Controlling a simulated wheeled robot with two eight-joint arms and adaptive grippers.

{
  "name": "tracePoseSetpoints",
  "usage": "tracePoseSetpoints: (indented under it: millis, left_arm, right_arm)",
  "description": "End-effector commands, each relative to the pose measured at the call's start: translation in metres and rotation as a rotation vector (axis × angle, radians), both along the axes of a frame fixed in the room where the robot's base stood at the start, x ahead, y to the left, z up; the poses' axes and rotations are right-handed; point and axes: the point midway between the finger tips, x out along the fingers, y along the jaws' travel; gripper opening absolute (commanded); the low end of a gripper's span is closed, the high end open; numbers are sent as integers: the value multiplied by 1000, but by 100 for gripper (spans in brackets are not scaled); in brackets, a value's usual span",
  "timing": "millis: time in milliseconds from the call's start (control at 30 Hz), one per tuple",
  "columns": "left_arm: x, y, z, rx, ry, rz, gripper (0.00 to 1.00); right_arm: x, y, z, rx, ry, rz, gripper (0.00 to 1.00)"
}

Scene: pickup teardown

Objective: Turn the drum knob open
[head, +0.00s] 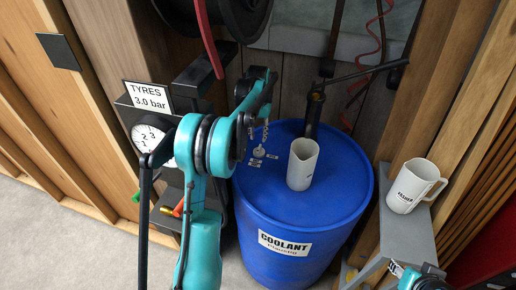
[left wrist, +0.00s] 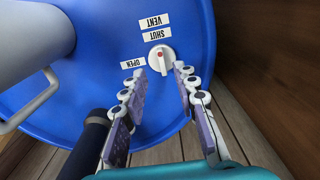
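The blue coolant drum (head: 335,200) stands upright, its lid also filling much of the left wrist view (left wrist: 95,60). The red mark lies on the side towards SHUT. My left gripper (left wrist: 161,76) is open, its fingertips on either side of the knob's near edge; I cannot tell if they touch it. In the head view the left gripper (head: 256,130) hangs over the lid's left part. My right gripper (head: 405,272) is partly cut off at the lower right.
A white jug (head: 302,165) and a dark pump with a long handle (head: 316,100) stand on the drum lid. Another jug (head: 415,186) sits on a grey shelf (head: 400,238) at the right. A tyre gauge panel (head: 150,100) is left of the drum.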

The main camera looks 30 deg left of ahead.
Motion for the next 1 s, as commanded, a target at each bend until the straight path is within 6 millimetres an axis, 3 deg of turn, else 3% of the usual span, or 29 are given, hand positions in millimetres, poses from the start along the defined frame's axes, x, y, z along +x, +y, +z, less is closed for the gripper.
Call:
tracePoseSetpoints:
  millis: [500,900,1000]
  left_arm:
    - [1,2,-71,-1,4,2,29]
    - [1,2,-80,-1,4,2,29]
    - [1,2,-80,-1,4,2,6]
  right_arm:
    - [0,0,-24,0,0,0,40]
    - [0,0,-26,0,0,0,40]
    - [0,0,-26,0,0,0,40]
